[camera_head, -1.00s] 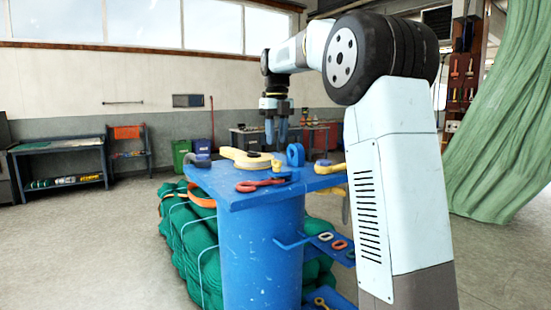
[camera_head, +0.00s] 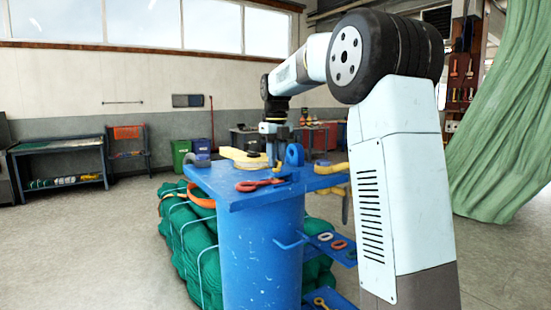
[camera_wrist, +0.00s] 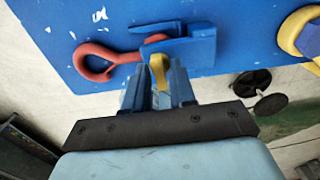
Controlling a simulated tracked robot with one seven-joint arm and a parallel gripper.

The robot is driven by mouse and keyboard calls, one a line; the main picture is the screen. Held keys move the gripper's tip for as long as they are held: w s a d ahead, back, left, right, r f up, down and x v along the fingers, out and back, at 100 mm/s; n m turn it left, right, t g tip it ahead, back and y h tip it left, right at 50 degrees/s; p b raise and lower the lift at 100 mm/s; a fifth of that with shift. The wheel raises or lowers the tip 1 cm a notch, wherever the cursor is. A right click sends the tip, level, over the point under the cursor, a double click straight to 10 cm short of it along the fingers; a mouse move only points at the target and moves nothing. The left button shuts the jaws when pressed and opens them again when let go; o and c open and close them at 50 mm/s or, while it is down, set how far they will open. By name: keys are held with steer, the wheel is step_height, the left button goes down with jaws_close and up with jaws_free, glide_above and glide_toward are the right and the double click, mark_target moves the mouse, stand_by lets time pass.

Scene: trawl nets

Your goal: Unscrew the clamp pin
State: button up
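In the wrist view, a yellow handle-like piece (camera_wrist: 159,68), which looks like the clamp pin, lies between the fingertips of my gripper (camera_wrist: 160,84). It meets a blue clamp block (camera_wrist: 190,50) on the blue bench top. A red hook (camera_wrist: 98,62) sits at the left of the block, with its shank running into it. In the head view, my gripper (camera_head: 274,165) points down at the bench top, behind the red hook (camera_head: 258,185). The fingers flank the yellow piece closely; I cannot tell whether they press on it.
A lower blue shelf (camera_head: 318,238) carries several links. Green netting (camera_head: 180,225) lies bundled around the pedestal.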

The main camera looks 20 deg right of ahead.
jaws_close()
steer(key=shift+a, duration=0.1)
